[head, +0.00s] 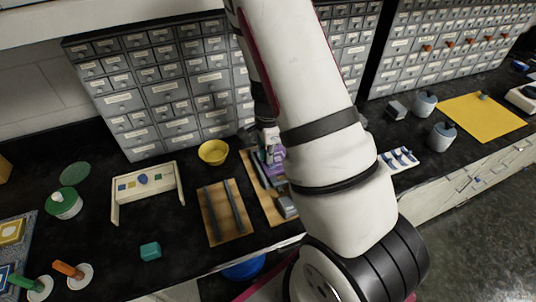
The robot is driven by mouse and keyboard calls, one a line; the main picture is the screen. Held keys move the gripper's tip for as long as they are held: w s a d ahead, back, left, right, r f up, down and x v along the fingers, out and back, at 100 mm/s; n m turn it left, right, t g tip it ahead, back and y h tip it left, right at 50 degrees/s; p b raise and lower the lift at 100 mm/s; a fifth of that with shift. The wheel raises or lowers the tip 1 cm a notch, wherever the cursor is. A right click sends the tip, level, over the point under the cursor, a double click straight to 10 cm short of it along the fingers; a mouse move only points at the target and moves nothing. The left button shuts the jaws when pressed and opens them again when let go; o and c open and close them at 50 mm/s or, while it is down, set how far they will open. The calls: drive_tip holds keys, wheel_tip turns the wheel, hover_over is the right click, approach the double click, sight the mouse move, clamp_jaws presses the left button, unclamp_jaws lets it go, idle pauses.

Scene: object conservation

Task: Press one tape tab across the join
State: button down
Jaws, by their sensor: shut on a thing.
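My gripper (268,150) points down over the right-hand wooden board (258,203), mostly hidden behind my own white arm. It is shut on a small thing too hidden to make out. A purple piece (276,172) and grey pieces show on the board just below it. A grey block (287,207) sits near the board's front end. I cannot make out the join, or whether the held thing touches it. A white tray (402,166) with several small blue pieces lies right of my arm; I cannot tell if these are tape tabs.
A board with two dark bars (211,214), a yellow bowl (213,152) and a white stand (115,205) are to the left. A teal block (150,251) lies in front. Grey jars (441,136) and a yellow mat (485,118) are right. Drawer cabinets (165,85) line the back.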

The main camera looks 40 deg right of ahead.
idle(0.3)
drive_tip(key=c, duration=1.7)
unclamp_jaws()
wheel_tip(320, 180, up, 12)
drive_tip(key=shift+f, duration=0.1)
